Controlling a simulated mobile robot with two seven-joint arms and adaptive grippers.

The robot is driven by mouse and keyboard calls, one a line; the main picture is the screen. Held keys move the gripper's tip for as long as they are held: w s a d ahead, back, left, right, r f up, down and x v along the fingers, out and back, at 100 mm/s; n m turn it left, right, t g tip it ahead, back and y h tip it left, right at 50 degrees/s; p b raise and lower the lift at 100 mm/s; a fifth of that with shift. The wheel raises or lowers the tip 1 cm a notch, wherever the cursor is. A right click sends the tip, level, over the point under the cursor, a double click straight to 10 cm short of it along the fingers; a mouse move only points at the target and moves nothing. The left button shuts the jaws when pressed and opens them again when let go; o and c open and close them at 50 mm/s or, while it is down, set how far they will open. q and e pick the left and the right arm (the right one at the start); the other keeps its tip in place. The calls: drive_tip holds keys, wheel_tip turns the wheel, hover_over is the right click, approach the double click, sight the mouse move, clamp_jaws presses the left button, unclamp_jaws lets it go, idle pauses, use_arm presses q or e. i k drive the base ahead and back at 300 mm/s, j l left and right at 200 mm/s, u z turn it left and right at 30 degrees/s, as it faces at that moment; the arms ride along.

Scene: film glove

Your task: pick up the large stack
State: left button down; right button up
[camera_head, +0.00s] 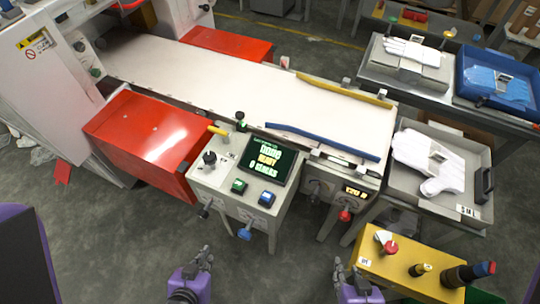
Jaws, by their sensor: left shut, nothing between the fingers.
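A stack of white gloves (428,160) lies in a grey tray (481,157) with a black handle and a small white label, right of the conveyor. A second stack of white gloves (410,50) lies on a grey block at the back right. Blue gloves (497,88) lie in a blue tray (463,76) at the far right. I cannot read which stack is the large one. My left gripper (204,258) is shut and empty over the floor at the bottom. My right gripper (346,268) is at the bottom, left of the yellow box, apart from the gloves; its finger opening is unclear.
A white conveyor (220,85) with yellow and blue rails crosses the middle. A control panel (232,190) with a lit screen stands in front, beside a red cabinet (150,130). A yellow box (410,272) with knobs stands front right. Grey floor (120,225) is open at front left.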

sight(444, 170)
drive_tip(key=z, duration=1.35)
